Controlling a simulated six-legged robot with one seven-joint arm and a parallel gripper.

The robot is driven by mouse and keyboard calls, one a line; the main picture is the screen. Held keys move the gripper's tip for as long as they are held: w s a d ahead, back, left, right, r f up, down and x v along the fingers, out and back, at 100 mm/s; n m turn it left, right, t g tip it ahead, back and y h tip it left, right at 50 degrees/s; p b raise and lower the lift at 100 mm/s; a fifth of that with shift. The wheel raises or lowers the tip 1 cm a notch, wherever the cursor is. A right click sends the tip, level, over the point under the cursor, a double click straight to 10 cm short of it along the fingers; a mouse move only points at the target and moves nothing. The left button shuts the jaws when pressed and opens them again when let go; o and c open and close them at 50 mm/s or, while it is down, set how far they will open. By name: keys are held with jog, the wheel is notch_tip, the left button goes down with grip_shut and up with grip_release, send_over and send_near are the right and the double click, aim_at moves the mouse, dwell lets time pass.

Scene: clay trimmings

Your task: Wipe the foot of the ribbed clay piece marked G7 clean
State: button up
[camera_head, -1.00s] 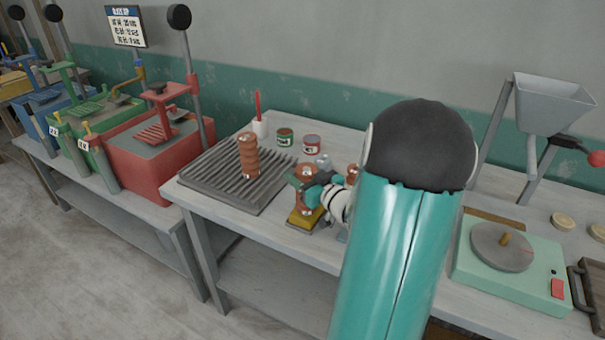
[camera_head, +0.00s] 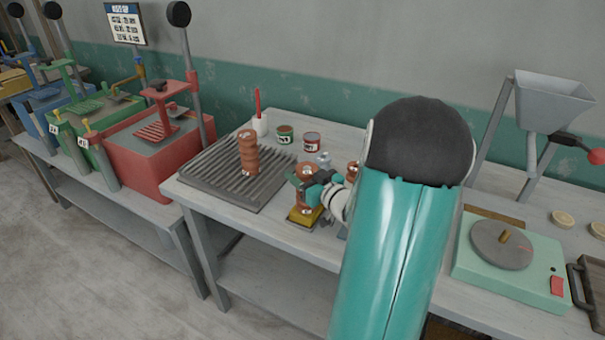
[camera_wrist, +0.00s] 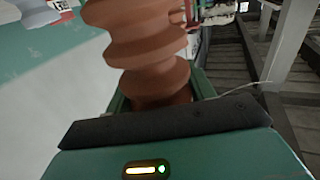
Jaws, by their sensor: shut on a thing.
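My gripper (camera_head: 318,190) is shut on a ribbed reddish-brown clay piece (camera_head: 304,172), over the middle bench. The piece stands roughly upright, with its lower end at or just above a yellow pad (camera_head: 303,216); I cannot tell whether they touch. In the wrist view the ribbed clay piece (camera_wrist: 145,45) rises from beside my gripper's dark pad (camera_wrist: 165,124). No G7 mark is readable on it, and its foot is hidden there. Another ribbed clay piece (camera_head: 248,155) stands on the grooved grey board (camera_head: 212,180).
Two small cans (camera_head: 312,141) and a white cup with a red stick (camera_head: 259,125) stand behind. Part of another brown piece (camera_head: 352,170) shows beside my arm. A red press (camera_head: 158,160) is left; a pale green wheel unit (camera_head: 515,265) is right.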

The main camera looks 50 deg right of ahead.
jog(key=shift+w+d, duration=1.1)
jog(key=shift+d, duration=2.65)
jog(key=shift+s+a, duration=0.4)
jog(key=shift+a, duration=0.85)
jog(key=shift+s+a, duration=0.35)
jog(key=shift+a, duration=0.95)
jog(key=shift+s+a, duration=0.4)
jog(key=shift+a, duration=0.85)
jog(key=w+d, duration=0.2)
jog(key=d, duration=0.5)
jog(key=shift+w+d, duration=0.15)
jog(key=shift+d, duration=0.2)
